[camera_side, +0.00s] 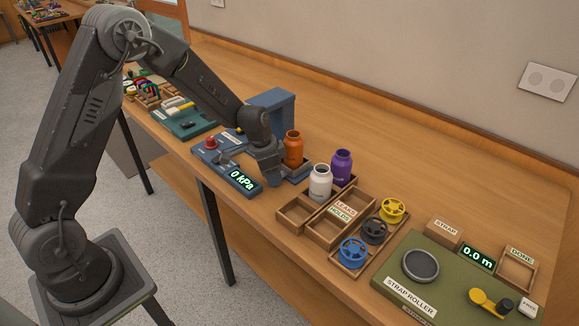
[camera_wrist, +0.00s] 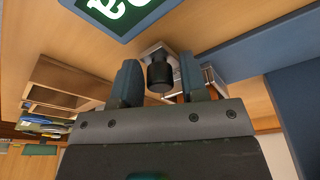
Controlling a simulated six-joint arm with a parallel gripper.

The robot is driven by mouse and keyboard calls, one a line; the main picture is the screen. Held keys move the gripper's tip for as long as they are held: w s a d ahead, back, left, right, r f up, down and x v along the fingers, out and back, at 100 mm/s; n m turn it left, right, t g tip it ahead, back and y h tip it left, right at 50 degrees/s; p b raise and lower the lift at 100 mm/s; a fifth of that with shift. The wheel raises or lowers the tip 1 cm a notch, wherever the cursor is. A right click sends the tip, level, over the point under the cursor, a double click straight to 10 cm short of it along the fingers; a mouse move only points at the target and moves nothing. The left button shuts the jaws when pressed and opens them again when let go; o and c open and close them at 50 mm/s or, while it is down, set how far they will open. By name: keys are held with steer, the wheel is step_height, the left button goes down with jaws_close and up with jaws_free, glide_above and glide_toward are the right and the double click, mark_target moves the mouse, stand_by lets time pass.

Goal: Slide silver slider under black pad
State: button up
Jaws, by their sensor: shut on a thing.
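My gripper (camera_side: 268,180) is low over the front of the blue pressure station (camera_side: 210,160), just left of the orange bottle (camera_side: 293,149). In the wrist view, its fingers (camera_wrist: 161,80) straddle a short black cylinder that looks like a knob (camera_wrist: 159,74). The silver slider (camera_wrist: 153,48) shows partly behind this knob as a pale metal piece. My gripper is shut on the knob, though slim gaps seem to show beside it. My gripper hides the slider in the side view. I cannot make out the black pad; the station's blue tower (camera_side: 271,112) stands behind.
The station's display (camera_side: 243,181) reads 0 kPa. A white bottle (camera_side: 320,183) and a purple bottle (camera_side: 341,166) stand to the right, by wooden trays (camera_side: 296,213) labelled LEAKS and HOLDS. A green strap roller board (camera_side: 452,290) lies farther right. The table's back strip is clear.

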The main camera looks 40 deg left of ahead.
mark_target(246, 163)
steer(key=shift+a, duration=6.25)
steer(key=o, duration=0.5)
steer(key=shift+f, duration=0.1)
steer(key=shift+s+d, duration=0.1)
steer(key=shift+d+r, duration=0.1)
steer(key=shift+r, duration=3.5)
